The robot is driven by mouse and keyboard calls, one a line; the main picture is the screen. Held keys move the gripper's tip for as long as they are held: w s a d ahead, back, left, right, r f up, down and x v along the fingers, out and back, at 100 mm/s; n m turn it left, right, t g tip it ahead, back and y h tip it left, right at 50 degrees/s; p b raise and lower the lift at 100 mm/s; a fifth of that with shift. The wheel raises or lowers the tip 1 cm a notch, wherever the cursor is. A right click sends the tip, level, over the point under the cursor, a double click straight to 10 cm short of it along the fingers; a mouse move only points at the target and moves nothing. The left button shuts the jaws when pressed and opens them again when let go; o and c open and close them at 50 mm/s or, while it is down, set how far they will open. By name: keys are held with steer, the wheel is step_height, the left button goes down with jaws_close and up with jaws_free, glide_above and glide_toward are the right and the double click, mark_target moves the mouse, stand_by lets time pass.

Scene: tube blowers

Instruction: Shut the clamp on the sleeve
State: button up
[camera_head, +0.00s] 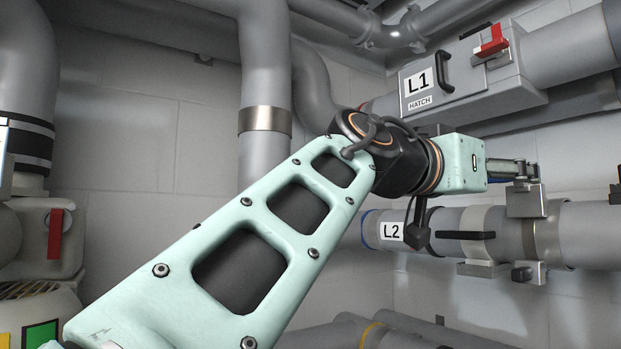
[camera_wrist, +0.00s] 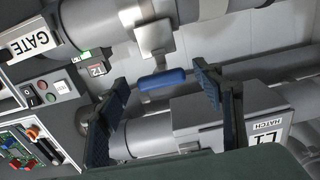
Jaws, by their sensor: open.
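In the head view, a grey sleeve (camera_head: 488,232) with a black handle sits on the pipe labelled L2. A metal clamp (camera_head: 541,240) with square brackets is around the pipe beside it. In the wrist view, a blue handle (camera_wrist: 162,79) sits by a square metal bracket (camera_wrist: 153,38) on a pipe; I cannot tell for sure that it is the clamp's lever. My gripper (camera_head: 527,171) is just above the clamp's upper bracket. In the wrist view, my gripper (camera_wrist: 160,84) is open, with the blue handle showing between its dark fingers. Whether they touch it is unclear.
The L1 hatch box (camera_head: 460,85), with a black handle and red latch, is above my gripper. A GATE label (camera_wrist: 29,44) and a control panel (camera_wrist: 42,110) with buttons are at left in the wrist view. Grey pipes crowd the space; the wall behind is bare.

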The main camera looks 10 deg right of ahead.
steer(key=x, duration=0.4)
steer(key=shift+p, duration=0.4)
steer(key=shift+c, duration=0.7)
jaws_close()
